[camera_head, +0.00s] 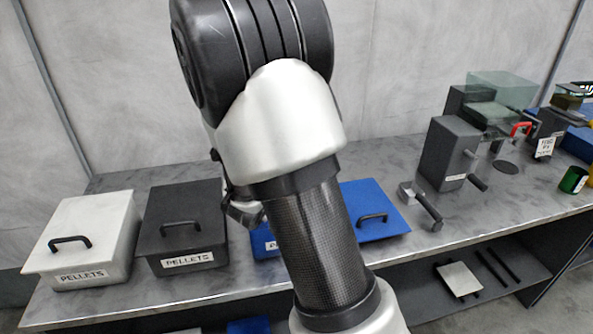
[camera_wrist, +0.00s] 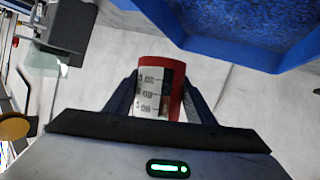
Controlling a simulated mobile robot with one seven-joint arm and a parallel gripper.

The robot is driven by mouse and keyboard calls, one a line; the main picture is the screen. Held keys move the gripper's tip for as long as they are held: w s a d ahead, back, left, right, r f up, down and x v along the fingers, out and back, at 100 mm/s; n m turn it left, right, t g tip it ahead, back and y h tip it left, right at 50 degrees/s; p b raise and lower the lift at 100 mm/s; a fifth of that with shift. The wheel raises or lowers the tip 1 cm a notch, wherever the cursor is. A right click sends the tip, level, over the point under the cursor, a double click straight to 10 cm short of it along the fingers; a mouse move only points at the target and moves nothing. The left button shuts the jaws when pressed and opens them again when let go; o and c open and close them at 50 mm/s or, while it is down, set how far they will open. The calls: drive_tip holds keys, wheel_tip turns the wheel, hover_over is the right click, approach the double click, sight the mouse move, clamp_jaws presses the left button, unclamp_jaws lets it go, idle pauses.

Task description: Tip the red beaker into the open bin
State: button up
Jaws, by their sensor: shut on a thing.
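The red beaker (camera_wrist: 150,62), with a pale panel of dark markings, is between the two fingers of my gripper (camera_wrist: 160,105) in the wrist view. My gripper is shut on it. The beaker's contents and tilt cannot be made out. The open blue bin (camera_wrist: 240,60) holds blue granules and is at the top right of the wrist view, close to the beaker but apart in the picture. In the head view my arm covers most of the blue bin (camera_head: 262,240) and hides the beaker. A blue lid with a black handle (camera_head: 378,228) lies right of my arm.
A white lidded bin (camera_head: 85,235) and a black lidded bin (camera_head: 183,225), both labelled PELLETS, stand at the left of the grey bench (camera_head: 450,225). A dark grey lever device (camera_head: 448,153), glassy boxes (camera_head: 500,90) and a green can (camera_head: 573,180) stand at the right.

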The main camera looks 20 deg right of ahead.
drive_tip(key=shift+s+d+f+n+t+h+b, duration=0.1)
drive_tip(key=shift+d+f+n+t+h+b, duration=0.3)
drive_tip(key=shift+n+h+b, duration=0.65)
drive_tip(key=shift+d+f+n+t+h+b, duration=0.25)
drive_tip(key=shift+n+h+b, duration=0.4)
drive_tip(key=shift+b, duration=0.65)
